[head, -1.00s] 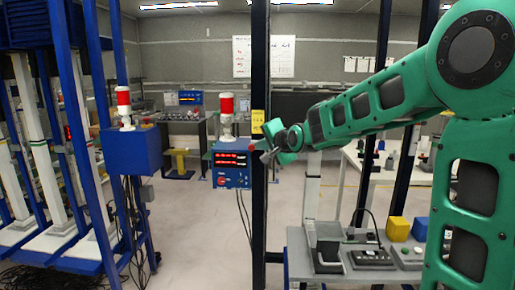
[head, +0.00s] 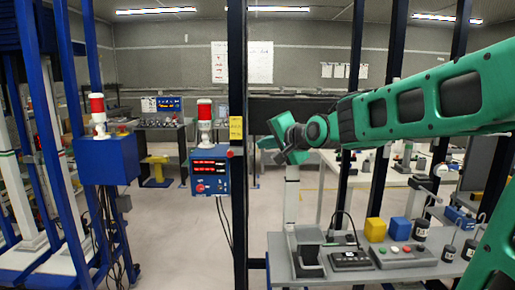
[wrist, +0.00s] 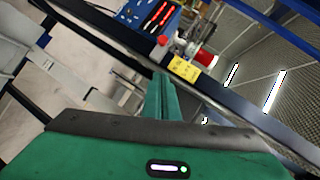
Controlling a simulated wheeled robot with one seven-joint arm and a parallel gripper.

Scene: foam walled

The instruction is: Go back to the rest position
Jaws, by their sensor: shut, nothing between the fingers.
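My green arm reaches in from the right of the head view, roughly level, with its end near the picture's middle. My gripper (head: 268,143) is at its far end, small in that view, just right of the dark upright post. In the wrist view my gripper (wrist: 160,98) shows its green fingers together, with nothing between them. It is in free air and touches nothing that I can see.
A dark post (head: 237,80) stands left of my gripper. Beside it hangs a blue control box (head: 209,171) with a red-topped lamp (head: 204,110). Below my arm, a grey bench (head: 283,266) holds a yellow block (head: 375,229) and a blue block (head: 400,230). Open floor lies to the left.

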